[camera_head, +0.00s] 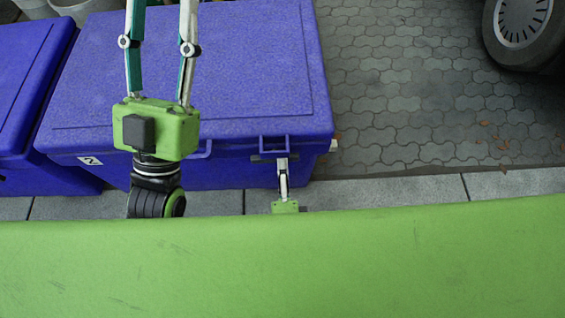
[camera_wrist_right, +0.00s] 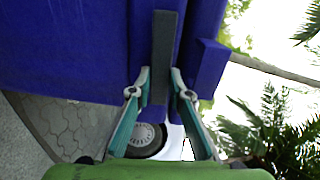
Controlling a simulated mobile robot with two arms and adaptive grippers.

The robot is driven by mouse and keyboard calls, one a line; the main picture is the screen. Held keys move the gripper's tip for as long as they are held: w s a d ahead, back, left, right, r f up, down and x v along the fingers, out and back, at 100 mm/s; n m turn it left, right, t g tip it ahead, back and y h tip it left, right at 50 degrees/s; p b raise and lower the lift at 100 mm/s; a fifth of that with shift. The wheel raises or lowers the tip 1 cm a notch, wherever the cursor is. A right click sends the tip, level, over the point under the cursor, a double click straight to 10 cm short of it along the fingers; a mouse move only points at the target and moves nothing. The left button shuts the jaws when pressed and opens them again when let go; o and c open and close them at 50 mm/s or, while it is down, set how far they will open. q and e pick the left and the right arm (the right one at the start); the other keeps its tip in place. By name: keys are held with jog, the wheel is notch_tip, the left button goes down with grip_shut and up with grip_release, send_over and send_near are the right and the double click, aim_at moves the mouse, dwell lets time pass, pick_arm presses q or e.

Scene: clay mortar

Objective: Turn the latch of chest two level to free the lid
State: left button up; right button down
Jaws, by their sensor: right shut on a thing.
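Chest two (camera_head: 200,60) appears to be the large blue chest in the middle of the head view, its lid down. Its latch (camera_wrist_right: 166,40) is a dark grey bar in the right wrist view, running along the chest front and looking about level with the lid edge. My right gripper (camera_wrist_right: 160,82) is shut on the latch. It also shows small in the head view (camera_head: 283,160), at the chest's front right, hiding part of the latch. My left gripper (camera_head: 162,8) is over the chest lid with its fingers apart, open and empty; its tips reach the top picture edge.
Another blue chest (camera_head: 25,70) stands close at the left. Pale buckets (camera_head: 75,8) stand behind. A vehicle wheel (camera_head: 522,25) is at the top right. The paving (camera_head: 420,100) right of the chest is clear.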

pick_arm(q)
jog(key=shift+s+a+r+t, duration=0.1)
jog(key=shift+s+r+t, duration=0.2)
jog(key=shift+s, duration=0.05)
pick_arm(e)
jog(key=shift+m, duration=0.3)
jog(key=c, duration=1.9)
grip_release()
jog(key=shift+f, duration=0.1)
jog(key=shift+s, duration=0.1)
jog(key=s, duration=0.7)
jog(key=shift+s, duration=0.15)
